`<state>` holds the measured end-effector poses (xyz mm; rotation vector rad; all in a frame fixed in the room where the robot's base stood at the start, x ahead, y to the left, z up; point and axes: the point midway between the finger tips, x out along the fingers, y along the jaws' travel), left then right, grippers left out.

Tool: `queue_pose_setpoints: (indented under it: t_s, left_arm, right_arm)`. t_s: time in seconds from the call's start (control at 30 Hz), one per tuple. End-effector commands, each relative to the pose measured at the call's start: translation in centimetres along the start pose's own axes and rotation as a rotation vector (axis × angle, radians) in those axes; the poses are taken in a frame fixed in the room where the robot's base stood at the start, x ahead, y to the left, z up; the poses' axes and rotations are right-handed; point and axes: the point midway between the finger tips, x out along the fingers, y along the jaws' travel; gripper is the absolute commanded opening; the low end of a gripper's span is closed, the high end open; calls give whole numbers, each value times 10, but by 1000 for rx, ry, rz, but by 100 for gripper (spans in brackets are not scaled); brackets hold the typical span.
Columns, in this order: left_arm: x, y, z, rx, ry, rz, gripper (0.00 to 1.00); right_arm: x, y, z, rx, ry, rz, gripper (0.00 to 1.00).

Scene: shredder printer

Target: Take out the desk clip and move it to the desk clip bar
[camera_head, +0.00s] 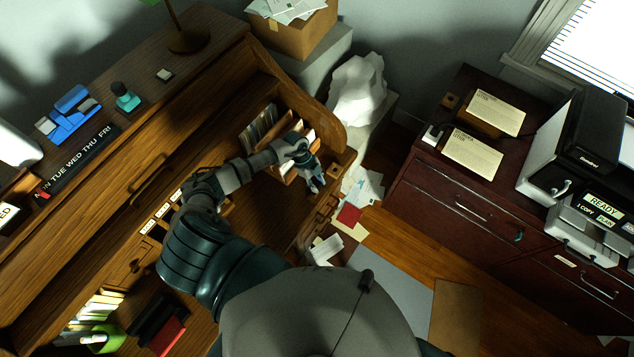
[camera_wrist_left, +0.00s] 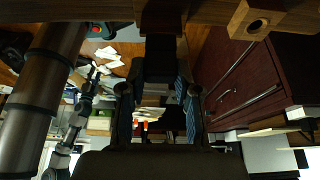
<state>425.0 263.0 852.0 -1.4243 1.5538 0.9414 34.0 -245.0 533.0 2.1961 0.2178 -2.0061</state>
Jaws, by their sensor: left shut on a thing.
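My left gripper (camera_head: 317,183) is at the right end of the wooden roll-top desk, beside the slotted organizer (camera_head: 298,135). In the left wrist view its two blue-padded fingers (camera_wrist_left: 158,112) are closed on a dark piece (camera_wrist_left: 160,68) that stands between them; I take it to be the desk clip, but it is too dark to be sure. In the head view the gripper hides the held piece. A wooden block with a round hole (camera_wrist_left: 258,20) shows close by in the left wrist view. I cannot make out which part is the desk clip bar. My right gripper is not visible.
The desk's raised right side wall (camera_head: 330,128) stands close to my left arm. Loose papers (camera_head: 362,190) lie on the floor past the desk end. A dark red cabinet (camera_head: 440,197) with papers and a printer (camera_head: 580,150) stands to the right.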

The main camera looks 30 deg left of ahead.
Motion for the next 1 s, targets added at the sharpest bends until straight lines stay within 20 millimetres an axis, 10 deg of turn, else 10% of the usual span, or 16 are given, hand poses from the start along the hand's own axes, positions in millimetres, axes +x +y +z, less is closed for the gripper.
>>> queue_pose_setpoints:
  t_s: [1.0]
  left_arm:
    - [25, 0, 11, -1, 0, 0, 0]
  right_arm:
    - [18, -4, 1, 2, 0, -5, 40]
